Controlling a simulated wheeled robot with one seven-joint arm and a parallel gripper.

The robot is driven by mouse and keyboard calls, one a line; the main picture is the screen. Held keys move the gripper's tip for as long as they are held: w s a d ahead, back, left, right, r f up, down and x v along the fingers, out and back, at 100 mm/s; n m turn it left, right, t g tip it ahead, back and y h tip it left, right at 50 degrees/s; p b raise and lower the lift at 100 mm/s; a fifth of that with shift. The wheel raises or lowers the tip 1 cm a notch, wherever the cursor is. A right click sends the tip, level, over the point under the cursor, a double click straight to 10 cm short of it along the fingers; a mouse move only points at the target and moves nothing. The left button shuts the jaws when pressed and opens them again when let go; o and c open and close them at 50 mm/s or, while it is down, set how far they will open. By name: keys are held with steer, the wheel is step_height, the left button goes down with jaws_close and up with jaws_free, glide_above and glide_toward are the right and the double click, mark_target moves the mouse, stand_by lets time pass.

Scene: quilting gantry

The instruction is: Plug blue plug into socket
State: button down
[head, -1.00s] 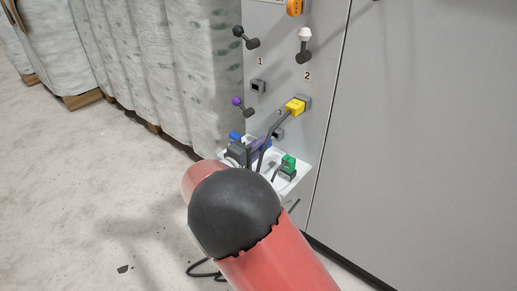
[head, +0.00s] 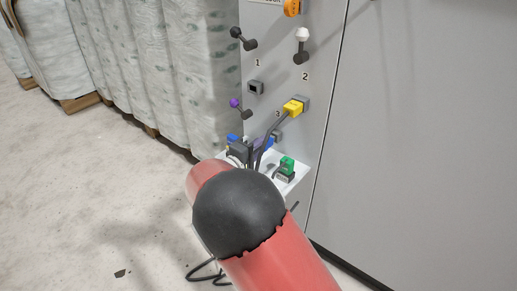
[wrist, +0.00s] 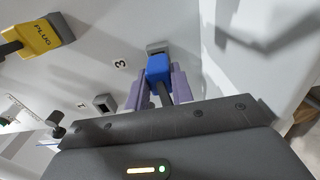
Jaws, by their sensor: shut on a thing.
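My gripper (wrist: 160,83) has purple fingers shut on the blue plug (wrist: 159,68), with its dark cable running back between them. The plug's front end is right at the grey socket marked 3 (wrist: 157,46) and lined up with it; I cannot tell whether it is inside or just in front. In the head view, the gripper (head: 259,144) and the blue plug (head: 269,142) are partly hidden behind my arm and the cables, against socket 3 (head: 277,136).
A yellow plug (head: 293,107) sits in socket 2. Socket 1 (head: 256,87) is empty. Lever knobs, one purple (head: 235,102), stick out of the panel. Wrapped stacks (head: 170,60) stand at left.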

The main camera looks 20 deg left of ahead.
steer(key=shift+w+d+b, duration=0.2)
steer(key=shift+w+b, duration=0.1)
steer(key=shift+w, duration=0.25)
steer(key=c, duration=1.1)
jaws_free()
steer(key=v, duration=0.8)
